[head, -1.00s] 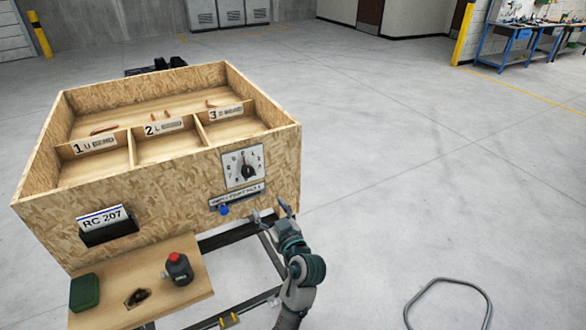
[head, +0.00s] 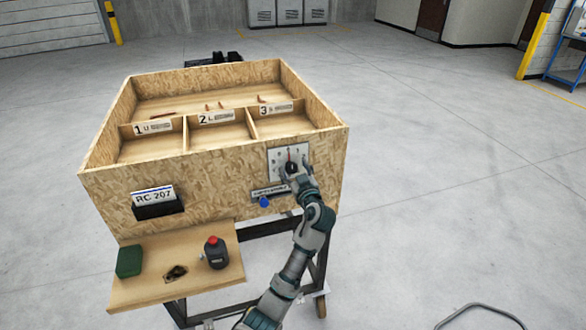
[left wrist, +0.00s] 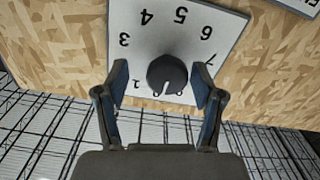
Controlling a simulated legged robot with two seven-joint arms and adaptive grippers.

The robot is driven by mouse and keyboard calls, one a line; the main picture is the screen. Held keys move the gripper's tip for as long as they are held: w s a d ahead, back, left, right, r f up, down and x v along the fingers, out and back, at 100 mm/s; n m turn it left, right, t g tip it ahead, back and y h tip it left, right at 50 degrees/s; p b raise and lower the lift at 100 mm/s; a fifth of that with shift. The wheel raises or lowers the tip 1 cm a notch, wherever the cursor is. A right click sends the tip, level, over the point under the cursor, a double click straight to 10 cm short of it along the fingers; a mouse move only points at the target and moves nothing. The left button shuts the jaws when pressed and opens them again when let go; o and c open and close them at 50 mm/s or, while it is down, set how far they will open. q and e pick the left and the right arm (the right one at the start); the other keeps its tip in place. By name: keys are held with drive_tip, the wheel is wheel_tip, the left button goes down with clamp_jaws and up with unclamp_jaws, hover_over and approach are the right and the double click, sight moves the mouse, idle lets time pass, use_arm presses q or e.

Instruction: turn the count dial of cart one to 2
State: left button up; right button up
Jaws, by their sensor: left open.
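The count dial is a black round knob (left wrist: 166,74) on a white plate (left wrist: 222,20) with dark numbers, which look upside down in the left wrist view. A pale mark on the knob points to the picture's bottom; the number there is hard to read. In the head view the dial plate (head: 276,163) is on the front right of cart one's wooden box (head: 215,178). My left gripper (left wrist: 161,83) is open, one finger on each side of the knob, apparently with small gaps. It also shows at the dial in the head view (head: 296,170). The "2" is not readable.
Below the dial are a label strip and a blue knob (head: 264,202). A card holder marked RC 207 (head: 157,203) is farther left. The side shelf (head: 205,283) holds a dark bottle (head: 215,254) and a green case (head: 130,261).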

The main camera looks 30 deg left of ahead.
use_arm(q)
drive_tip(key=shift+w+a, duration=0.2)
drive_tip(key=shift+w, duration=0.05)
drive_tip(key=shift+a+f, duration=0.15)
drive_tip(key=shift+a, duration=0.45)
drive_tip(key=shift+a+f, duration=0.1)
drive_tip(key=shift+a, duration=0.2)
drive_tip(key=shift+c, duration=0.9)
drive_tip(key=shift+a, duration=0.1)
drive_tip(key=c, duration=0.4)
drive_tip(key=shift+s, duration=0.1)
drive_tip(key=c, duration=0.4)
drive_tip(key=shift+d, duration=0.3)
drive_tip(key=shift+c, duration=0.9)
drive_tip(key=shift+d, duration=0.2)
use_arm(e)
drive_tip(key=shift+w+a, duration=0.15)
use_arm(q)
drive_tip(key=shift+a, duration=0.15)
use_arm(e)
drive_tip(key=shift+r, duration=0.1)
